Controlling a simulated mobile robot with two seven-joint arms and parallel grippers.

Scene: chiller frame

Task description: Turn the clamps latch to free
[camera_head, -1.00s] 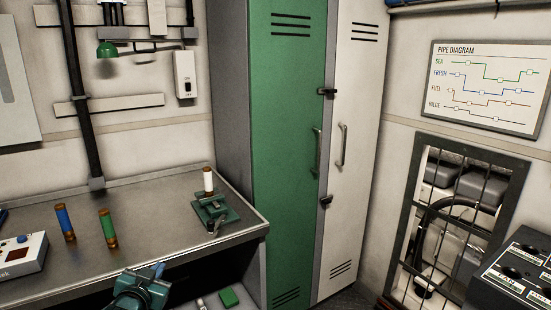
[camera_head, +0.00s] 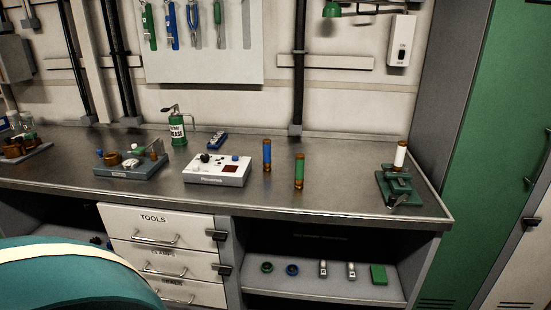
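The green clamp (camera_head: 398,187) sits on the right end of the metal workbench, near its front right corner. A white cartridge with brown ends (camera_head: 400,157) stands upright at the back of the clamp. A small dark piece shows at the clamp's front; I cannot tell whether it is the latch or which way the latch is turned. Neither of my grippers is in view. A rounded teal part of my own body fills the lower left corner, well away from the clamp.
Blue (camera_head: 267,155) and green (camera_head: 299,172) cartridges stand on the bench (camera_head: 340,190) left of the clamp, beside a white control box (camera_head: 217,170). A green locker (camera_head: 480,150) borders the bench on the right. Drawers (camera_head: 160,240) and a shelf (camera_head: 330,287) are below.

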